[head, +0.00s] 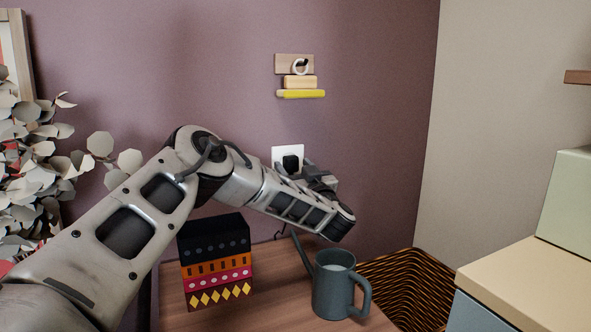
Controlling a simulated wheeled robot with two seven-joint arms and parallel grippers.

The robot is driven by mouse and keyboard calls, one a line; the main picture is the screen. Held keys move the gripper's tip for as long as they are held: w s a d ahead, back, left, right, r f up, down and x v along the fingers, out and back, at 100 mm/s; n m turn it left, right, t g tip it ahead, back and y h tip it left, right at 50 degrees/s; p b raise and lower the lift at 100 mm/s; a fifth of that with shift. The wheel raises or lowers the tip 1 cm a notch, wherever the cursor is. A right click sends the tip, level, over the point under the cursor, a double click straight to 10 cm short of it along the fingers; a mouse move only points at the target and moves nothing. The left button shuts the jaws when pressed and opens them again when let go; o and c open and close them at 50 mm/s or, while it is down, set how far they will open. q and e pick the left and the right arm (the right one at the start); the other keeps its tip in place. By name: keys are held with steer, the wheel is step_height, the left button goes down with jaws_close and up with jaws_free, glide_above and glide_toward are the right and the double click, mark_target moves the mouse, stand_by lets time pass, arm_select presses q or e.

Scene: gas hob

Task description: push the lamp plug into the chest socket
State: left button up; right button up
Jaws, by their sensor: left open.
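The white socket plate (279,153) is on the purple wall above the wooden chest top (271,262). The black lamp plug (291,162) is at the middle of the plate; I cannot tell how deep it sits. My left gripper (297,171) is open, with its fingers just below and around the plug's lower side. Whether they touch it is not clear. My left wrist and forearm hide part of the wall under the socket. A short dark cord (281,232) shows by the wall at the chest's back edge. My right gripper is not in view.
A dark watering can (333,287) and a patterned box (217,262) stand on the chest top under my left arm. A wicker basket (409,283) is to the right. A small wall shelf (301,93) hangs above the socket. Leafy foliage (37,165) is at left.

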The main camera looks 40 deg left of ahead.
arm_select(q)
step_height(320, 180, up, 4)
steer(key=shift+r+p, duration=0.1)
steer(key=shift+p, duration=0.85)
steer(key=s+d+r+p, duration=0.2)
steer(key=s+d+r, duration=0.6)
steer(key=s, duration=0.3)
steer(key=shift+d+r, duration=0.2)
steer(key=shift+r, duration=0.2)
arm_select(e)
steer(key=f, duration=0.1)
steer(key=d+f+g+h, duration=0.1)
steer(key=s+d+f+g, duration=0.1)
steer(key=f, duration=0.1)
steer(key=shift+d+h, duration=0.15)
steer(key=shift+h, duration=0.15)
arm_select(q)
steer(key=shift+r+p, duration=0.1)
steer(key=shift+p, duration=0.2)
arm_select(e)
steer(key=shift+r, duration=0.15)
